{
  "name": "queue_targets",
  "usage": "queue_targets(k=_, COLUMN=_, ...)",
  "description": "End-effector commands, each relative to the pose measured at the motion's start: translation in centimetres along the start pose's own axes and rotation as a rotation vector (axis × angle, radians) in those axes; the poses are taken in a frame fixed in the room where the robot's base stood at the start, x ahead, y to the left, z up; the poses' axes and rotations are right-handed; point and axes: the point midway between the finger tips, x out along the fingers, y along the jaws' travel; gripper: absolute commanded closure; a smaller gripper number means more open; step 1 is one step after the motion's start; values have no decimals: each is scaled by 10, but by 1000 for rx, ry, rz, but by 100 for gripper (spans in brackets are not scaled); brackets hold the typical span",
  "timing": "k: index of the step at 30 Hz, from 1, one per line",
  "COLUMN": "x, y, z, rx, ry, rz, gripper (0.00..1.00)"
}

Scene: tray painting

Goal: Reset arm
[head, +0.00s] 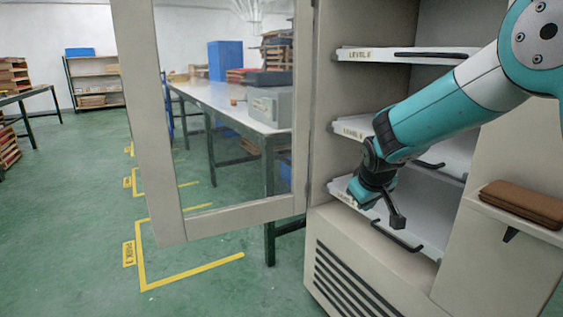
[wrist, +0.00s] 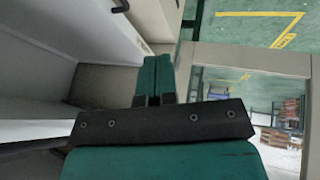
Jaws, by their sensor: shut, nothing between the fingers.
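My gripper (wrist: 153,60) shows in the wrist view as two teal fingers lying side by side, closed together with nothing between them. Behind them is a black bar with screws. In the head view my teal and white arm comes in from the upper right and bends down at a black wrist joint. Its end is in front of the cabinet (head: 325,228), by the lowest tray shelf, and covers part of that shelf. I cannot tell from this view whether it touches the tray. The fingertips are hard to make out in the head view.
The cabinet's glass-paned door (head: 164,130) stands open to the left. White trays with dark handles sit on several levels, the top tray (head: 350,55) labelled. A brown case (head: 523,203) lies on a side ledge at right. A long table (head: 225,105) stands behind the door. Green floor is clear at left.

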Motion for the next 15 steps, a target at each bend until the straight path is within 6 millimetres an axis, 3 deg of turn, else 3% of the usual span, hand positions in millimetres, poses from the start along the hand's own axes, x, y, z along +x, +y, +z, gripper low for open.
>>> queue_targets(k=1, x=-32, y=-16, z=12, rx=2, ry=-4, rz=-68, gripper=100)
queue_targets(k=6, x=-123, y=-81, z=79, rx=-18, ry=-70, rz=-319, gripper=100)
queue_targets(k=9, x=-163, y=-109, z=120, rx=-40, ry=-112, rz=-427, gripper=100)
queue_targets(k=15, x=-220, y=-149, z=193, rx=-97, ry=-183, rz=-579, gripper=100)
